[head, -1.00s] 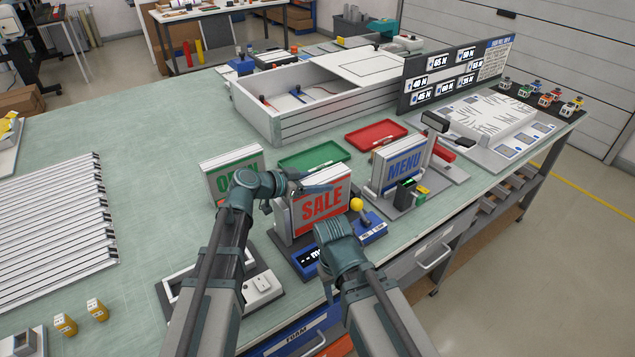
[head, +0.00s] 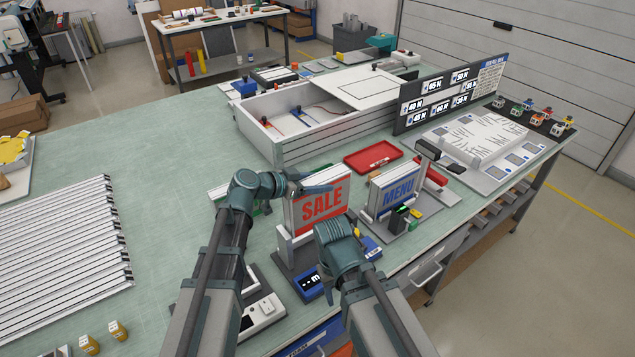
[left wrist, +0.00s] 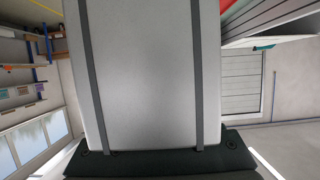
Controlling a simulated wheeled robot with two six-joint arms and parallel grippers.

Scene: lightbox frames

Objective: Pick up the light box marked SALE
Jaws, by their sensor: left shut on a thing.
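The light box marked SALE (head: 322,205), with red letters on a pale face and grey edges, stands upright in the head view. My left gripper (head: 306,188) is shut on it at its upper part. In the left wrist view a pale panel of the box (left wrist: 150,75) with two dark strips fills the middle. A dark stand (head: 292,256) shows below the box; the gap between them is hard to judge. My right gripper (head: 340,245) is low in front of the box, with its fingers hidden.
The MENU box (head: 398,192) stands close to the right. A red tray (head: 373,157) and a long white open case (head: 300,125) lie behind. A blue control unit (head: 308,287) is near the front edge.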

